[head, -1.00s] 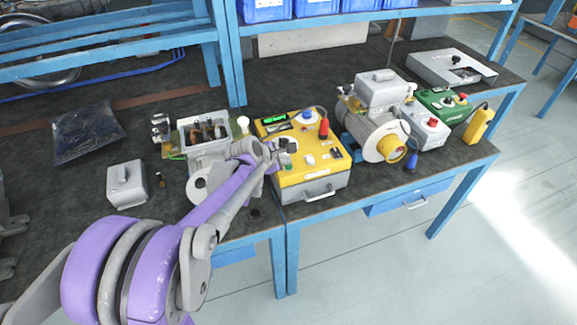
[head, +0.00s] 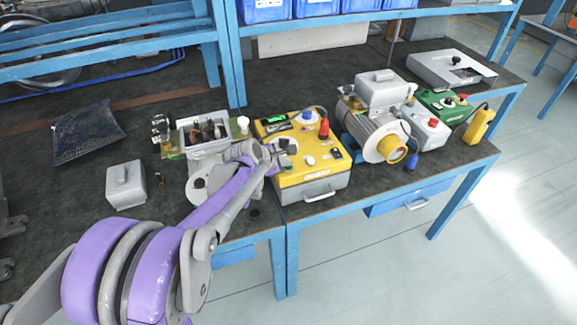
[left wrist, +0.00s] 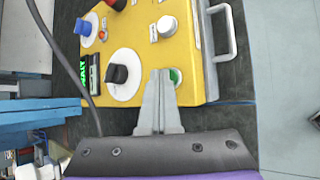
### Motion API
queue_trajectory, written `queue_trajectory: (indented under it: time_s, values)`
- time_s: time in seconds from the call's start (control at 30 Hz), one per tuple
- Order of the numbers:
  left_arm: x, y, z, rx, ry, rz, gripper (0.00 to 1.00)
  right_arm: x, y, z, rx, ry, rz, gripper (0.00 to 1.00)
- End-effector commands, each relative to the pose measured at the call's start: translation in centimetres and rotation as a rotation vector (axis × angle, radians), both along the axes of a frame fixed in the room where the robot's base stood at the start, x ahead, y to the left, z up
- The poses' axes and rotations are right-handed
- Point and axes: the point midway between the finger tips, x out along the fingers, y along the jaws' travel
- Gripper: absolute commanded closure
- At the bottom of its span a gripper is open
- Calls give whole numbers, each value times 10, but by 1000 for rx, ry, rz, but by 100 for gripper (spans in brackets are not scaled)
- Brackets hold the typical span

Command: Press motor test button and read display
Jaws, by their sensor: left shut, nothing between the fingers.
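The yellow test box (head: 312,173) stands on the bench with a small lit green display (head: 274,119) at its back left. The display also shows in the left wrist view (left wrist: 83,70), side-on; its characters are too small to read. My left gripper (head: 283,152) is over the box's front left part, shut and empty. In the left wrist view its fingertips (left wrist: 163,74) are right beside a green button (left wrist: 176,76), partly covering it; I cannot tell whether they touch it. A white button (left wrist: 166,26) and a black knob (left wrist: 117,74) are close by. My right gripper is not in view.
A motor (head: 378,132) with a yellow shaft end stands right of the box. A green box (head: 440,101) is farther right. An open grey housing (head: 205,132) and a grey cover (head: 126,184) are at left. A dark cable runs beside the knobs.

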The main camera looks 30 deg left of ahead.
Motion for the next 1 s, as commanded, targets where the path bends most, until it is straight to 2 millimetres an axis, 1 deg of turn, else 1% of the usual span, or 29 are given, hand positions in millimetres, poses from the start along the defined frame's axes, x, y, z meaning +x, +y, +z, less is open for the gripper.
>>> queue_trajectory:
  time_s: [0.17, 0.43, 0.83, 1.0]
  values:
    - [0, 0, 2, 0, 0, 0, 100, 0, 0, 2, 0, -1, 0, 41]
    - [0, 0, 16, 0, 0, 0, 100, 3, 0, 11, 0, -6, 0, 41]
    - [0, 0, 18, 0, 0, 0, 100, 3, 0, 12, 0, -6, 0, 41]
    - [0, 0, 31, 0, -1, 1, 100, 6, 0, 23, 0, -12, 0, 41]
